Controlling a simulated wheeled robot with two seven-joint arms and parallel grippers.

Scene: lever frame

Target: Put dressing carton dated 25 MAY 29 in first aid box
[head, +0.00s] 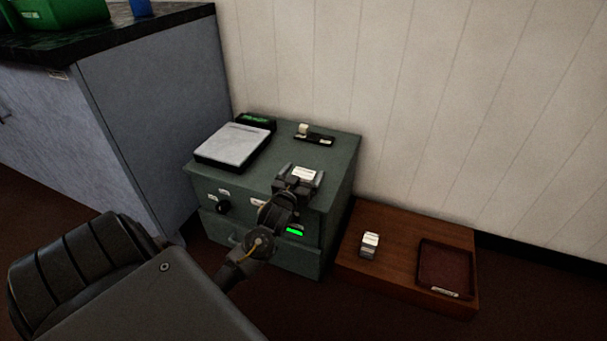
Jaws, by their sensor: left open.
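My left gripper (303,177) is open over the front right of the green cabinet's top. A small white carton (304,172) shows at its fingertips; I cannot tell whether the fingers touch it. Another small white and grey carton (370,240) stands on the low wooden platform at the right. No date can be read on either carton. A green box (62,12) with a pale marking sits on the dark counter at the top left, cut by the picture's edge; I cannot tell whether it is the first aid box. My right gripper is out of view.
The green cabinet (336,155) bears a grey-topped flat device (232,145) and a small black holder (314,137) with a whitish piece. A dark red tray (446,267) lies on the wooden platform (400,280). The blue-grey counter unit (155,110) stands close at the left.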

